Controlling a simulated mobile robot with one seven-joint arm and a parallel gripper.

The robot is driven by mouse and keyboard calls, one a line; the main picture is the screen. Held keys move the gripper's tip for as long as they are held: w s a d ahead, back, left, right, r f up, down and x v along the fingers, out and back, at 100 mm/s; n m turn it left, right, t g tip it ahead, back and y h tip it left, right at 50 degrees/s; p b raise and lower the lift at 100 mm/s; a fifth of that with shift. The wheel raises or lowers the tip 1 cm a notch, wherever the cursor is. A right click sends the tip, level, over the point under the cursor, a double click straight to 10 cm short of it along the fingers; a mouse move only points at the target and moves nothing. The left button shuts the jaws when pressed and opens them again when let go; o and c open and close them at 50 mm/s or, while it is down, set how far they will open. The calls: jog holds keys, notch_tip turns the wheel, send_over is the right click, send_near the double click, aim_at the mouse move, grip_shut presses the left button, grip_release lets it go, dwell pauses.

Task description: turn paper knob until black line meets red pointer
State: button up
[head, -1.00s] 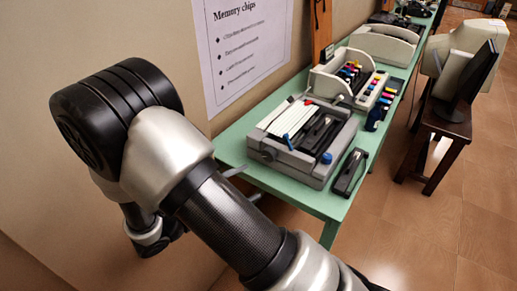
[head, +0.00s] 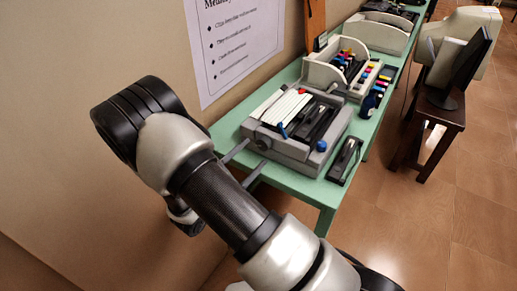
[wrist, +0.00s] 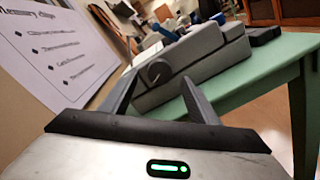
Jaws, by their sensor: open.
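The grey machine (head: 290,150) stands on the green table, with white strips, a blue lever and a blue round part on top. A dark round knob (wrist: 155,73) sticks out of its near side; it also shows small in the head view (head: 263,143). My gripper (wrist: 160,78) is open and empty, its two grey fingers to the left and right of the knob in the wrist view. In the head view my gripper (head: 256,153) reaches towards that side, and I cannot tell contact. I cannot make out a black line or a red pointer at the knob.
The green table (head: 310,190) runs away to the back. A black stapler-like thing (head: 345,160) lies right of the machine, and a cream rack (head: 340,72) with coloured pieces stands behind. A wall with a paper sign (head: 245,45) is close on the left.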

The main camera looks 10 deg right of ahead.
aim_at(262, 145)
jog(key=shift+x, duration=2.2)
jog(key=shift+c, duration=0.3)
jog(key=c, duration=1)
